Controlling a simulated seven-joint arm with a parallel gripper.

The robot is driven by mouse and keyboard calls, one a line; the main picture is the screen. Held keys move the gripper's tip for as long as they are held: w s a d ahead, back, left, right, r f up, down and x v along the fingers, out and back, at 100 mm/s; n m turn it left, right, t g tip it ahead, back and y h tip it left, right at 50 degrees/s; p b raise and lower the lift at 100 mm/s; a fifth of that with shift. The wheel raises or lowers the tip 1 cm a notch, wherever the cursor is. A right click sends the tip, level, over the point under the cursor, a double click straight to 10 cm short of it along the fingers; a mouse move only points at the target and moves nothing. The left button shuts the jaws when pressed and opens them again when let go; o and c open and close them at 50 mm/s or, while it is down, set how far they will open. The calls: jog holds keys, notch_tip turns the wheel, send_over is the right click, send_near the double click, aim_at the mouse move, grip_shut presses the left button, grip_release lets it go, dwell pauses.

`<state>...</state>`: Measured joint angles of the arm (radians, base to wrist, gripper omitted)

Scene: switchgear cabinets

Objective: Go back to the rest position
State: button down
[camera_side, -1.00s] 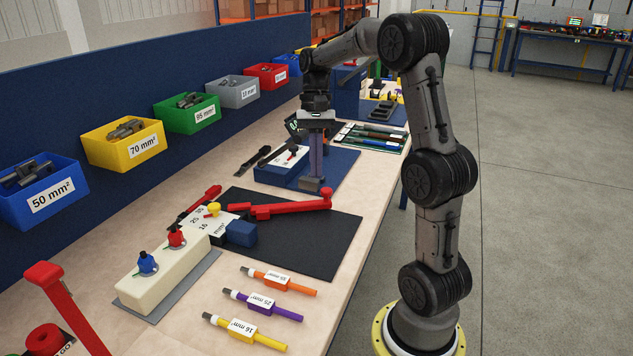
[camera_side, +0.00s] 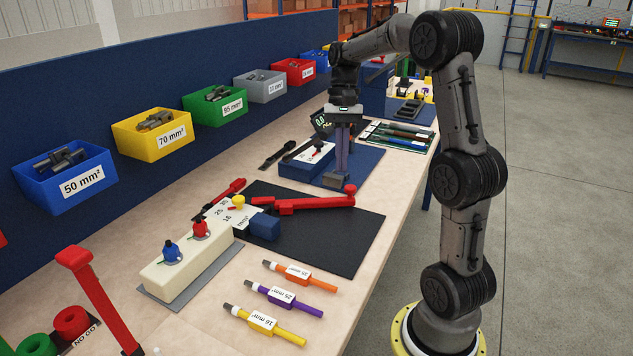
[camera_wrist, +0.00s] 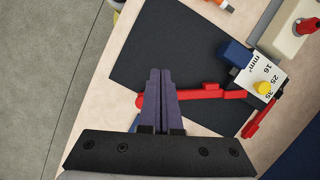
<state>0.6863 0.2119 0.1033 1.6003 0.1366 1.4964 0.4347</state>
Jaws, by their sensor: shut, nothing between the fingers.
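My gripper (camera_side: 337,174) points down in the side view, beyond the far end of the red-handled tool (camera_side: 300,204) and in front of the blue base plate (camera_side: 362,170). Its fingers are together with nothing between them. In the wrist view the closed purple fingers (camera_wrist: 160,80) reach over the black mat (camera_wrist: 165,45) and cover part of the red tool (camera_wrist: 205,94). A grey block shows at the finger ends in the side view; I cannot tell whether it is part of the fingers.
A cream block with blue and red knobs (camera_side: 190,265) and several coloured cables, one of them orange (camera_side: 290,272), lie nearer the camera. Labelled bins, such as the yellow one (camera_side: 153,135), line the blue back panel (camera_side: 110,110). Open floor (camera_side: 560,230) lies right of the bench.

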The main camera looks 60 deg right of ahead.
jog(key=s+a+r+n+t+h, duration=0.1)
jog(key=s+a+r+n, duration=0.1)
jog(key=a+r, duration=0.35)
jog(key=s+a+r+n+t+h, duration=0.1)
jog(key=s+a+r+n, duration=0.15)
jog(key=a, duration=0.55)
jog(key=s+a+f+n+t+h, duration=0.1)
jog(key=s+a+f+n+t, duration=0.4)
jog(key=s+a+f+n, duration=0.1)
jog(key=shift+s+f+n, duration=0.7)
jog(key=shift+s+n, duration=0.25)
jog(key=shift+n, duration=0.4)
